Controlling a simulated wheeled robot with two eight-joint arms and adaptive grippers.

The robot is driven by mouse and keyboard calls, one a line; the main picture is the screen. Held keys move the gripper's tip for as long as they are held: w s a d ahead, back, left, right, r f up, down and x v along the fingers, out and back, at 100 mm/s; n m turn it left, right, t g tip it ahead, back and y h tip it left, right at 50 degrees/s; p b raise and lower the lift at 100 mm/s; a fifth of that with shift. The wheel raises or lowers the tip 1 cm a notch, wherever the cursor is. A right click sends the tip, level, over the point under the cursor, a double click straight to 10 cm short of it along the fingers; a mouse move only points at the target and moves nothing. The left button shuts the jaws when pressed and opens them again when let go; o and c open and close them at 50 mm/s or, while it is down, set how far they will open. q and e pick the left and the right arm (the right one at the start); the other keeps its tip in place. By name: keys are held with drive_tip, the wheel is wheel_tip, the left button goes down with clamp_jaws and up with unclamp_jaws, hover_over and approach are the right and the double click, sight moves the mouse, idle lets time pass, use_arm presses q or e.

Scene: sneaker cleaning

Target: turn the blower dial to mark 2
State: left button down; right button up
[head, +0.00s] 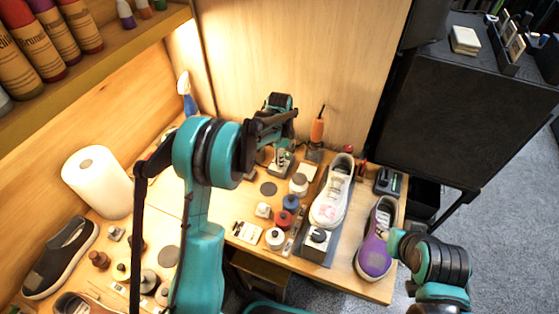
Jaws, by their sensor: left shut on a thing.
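My left arm reaches up and over to the back of the wooden workbench (230,212). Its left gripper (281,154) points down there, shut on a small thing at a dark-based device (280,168). The fingers and arm partly cover this device, and no dial face or mark can be read. An orange-handled tool (317,131) stands upright in a dark holder just right of the gripper. My right arm shows at the lower right beside the purple shoe; its gripper is not visible.
A white sneaker (330,197) rests in the middle right, a purple shoe (376,240) near the right edge. Several small jars, including a red-topped one (291,202), crowd the bench front. A white paper roll (97,181) and a dark shoe (60,257) are at left.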

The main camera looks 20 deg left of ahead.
use_arm(q)
drive_tip(key=shift+m, duration=0.4)
drive_tip(key=m, duration=0.4)
drive_tip(key=shift+m, duration=0.8)
drive_tip(key=m, duration=0.2)
drive_tip(key=shift+m, duration=0.3)
